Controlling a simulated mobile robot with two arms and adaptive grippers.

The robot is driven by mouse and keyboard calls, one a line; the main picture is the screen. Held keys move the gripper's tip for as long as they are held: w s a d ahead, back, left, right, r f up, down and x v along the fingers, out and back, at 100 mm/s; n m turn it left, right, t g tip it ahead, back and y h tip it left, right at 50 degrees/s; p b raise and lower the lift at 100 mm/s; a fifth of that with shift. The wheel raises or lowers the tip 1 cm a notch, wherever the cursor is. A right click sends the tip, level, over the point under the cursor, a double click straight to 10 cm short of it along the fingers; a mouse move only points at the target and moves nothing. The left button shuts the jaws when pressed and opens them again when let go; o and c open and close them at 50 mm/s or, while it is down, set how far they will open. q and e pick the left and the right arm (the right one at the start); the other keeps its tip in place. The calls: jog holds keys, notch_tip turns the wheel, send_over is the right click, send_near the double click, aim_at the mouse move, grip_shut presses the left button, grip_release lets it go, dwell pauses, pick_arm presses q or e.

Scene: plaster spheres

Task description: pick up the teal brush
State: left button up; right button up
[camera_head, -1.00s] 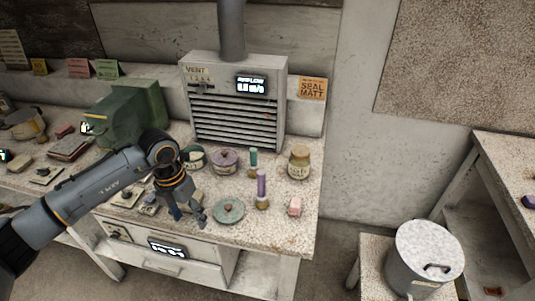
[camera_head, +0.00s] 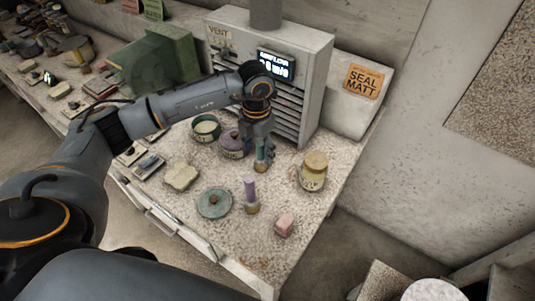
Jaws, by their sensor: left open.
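The teal brush (camera_head: 261,152) stands upright on the speckled worktop (camera_head: 222,260), in front of the vent box, with a tan lower end. My left gripper (camera_head: 258,139) points down over its top from behind and above. The jaws are open, with the upper part of the brush between or just in front of the fingers; I cannot tell whether they touch it. The gripper and wrist hide the brush's top end. My right gripper is not in view.
A purple brush (camera_head: 250,193) stands in front of the teal one. A lidded purple pot (camera_head: 231,146) is close on the left, a yellow jar (camera_head: 313,172) on the right. The slatted vent box (camera_head: 312,75) rises behind. A teal lid (camera_head: 214,203) and pink block (camera_head: 285,224) lie nearer.

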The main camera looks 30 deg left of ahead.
aim_at(261, 160)
pick_arm(q)
jog(key=shift+s+f, duration=0.1)
jog(key=shift+f, duration=0.35)
jog(key=f, duration=0.1)
jog(key=f+p, duration=0.1)
jog(key=f, duration=0.1)
jog(key=f+p, duration=0.1)
jog(key=shift+w+d+f, duration=0.2)
jog(key=shift+w+d, duration=0.1)
jog(key=shift+w, duration=0.1)
jog(key=shift+f, duration=0.25)
jog(key=c, duration=1.3)
jog(key=shift+o, duration=0.2)
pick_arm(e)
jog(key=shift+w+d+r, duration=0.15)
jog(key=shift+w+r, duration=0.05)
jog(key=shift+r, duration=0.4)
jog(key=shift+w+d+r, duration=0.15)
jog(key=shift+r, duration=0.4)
